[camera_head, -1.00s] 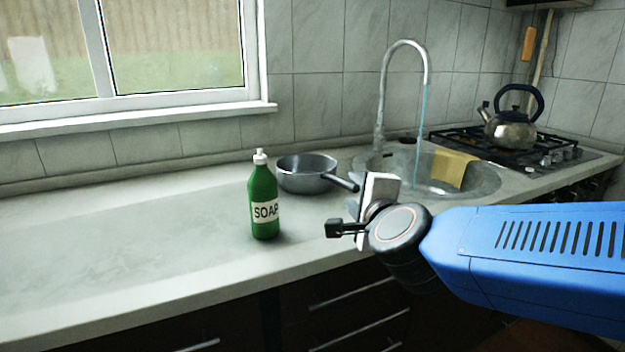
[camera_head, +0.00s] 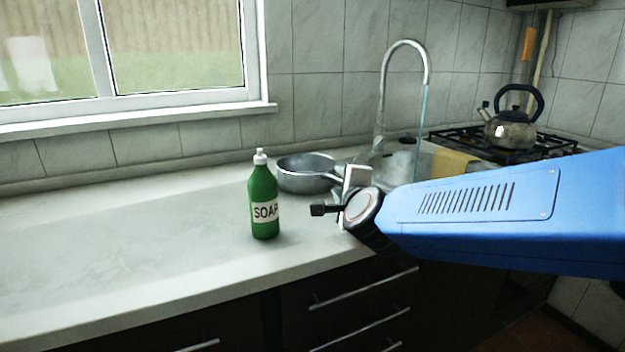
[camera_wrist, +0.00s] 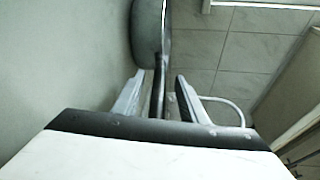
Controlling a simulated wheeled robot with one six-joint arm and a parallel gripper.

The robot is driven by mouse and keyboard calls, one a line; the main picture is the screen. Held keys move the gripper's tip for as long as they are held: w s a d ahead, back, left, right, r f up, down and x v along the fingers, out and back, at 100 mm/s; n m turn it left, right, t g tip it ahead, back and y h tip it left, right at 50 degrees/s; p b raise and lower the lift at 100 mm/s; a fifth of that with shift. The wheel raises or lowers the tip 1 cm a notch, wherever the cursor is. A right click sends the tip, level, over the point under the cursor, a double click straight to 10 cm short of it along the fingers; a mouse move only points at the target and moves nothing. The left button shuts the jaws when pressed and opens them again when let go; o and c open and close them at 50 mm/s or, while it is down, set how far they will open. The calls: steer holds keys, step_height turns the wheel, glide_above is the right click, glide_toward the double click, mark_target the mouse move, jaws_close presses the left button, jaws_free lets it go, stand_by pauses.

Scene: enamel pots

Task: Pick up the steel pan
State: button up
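The steel pan (camera_head: 303,178) stands on the counter behind and to the right of the soap bottle, against my gripper's far side in the head view. Its handle is mostly hidden there by my gripper (camera_head: 342,177). In the wrist view the pan's side (camera_wrist: 149,32) shows at the top, and its dark handle (camera_wrist: 158,88) runs down between the two fingers of my gripper (camera_wrist: 160,77). The fingers are open, with a gap on each side of the handle.
A green soap bottle (camera_head: 264,200) stands close to the left of my gripper. The sink with its running faucet (camera_head: 405,45) is behind my arm. A kettle (camera_head: 512,128) sits on the stove (camera_head: 545,147) at the back right. The counter's left side is clear.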

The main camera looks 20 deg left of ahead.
mark_target(319, 178)
steer(key=x, duration=0.2)
steer(key=shift+w+a+f, duration=0.1)
steer(key=shift+w+a, duration=0.1)
jaws_close()
stand_by(1.3)
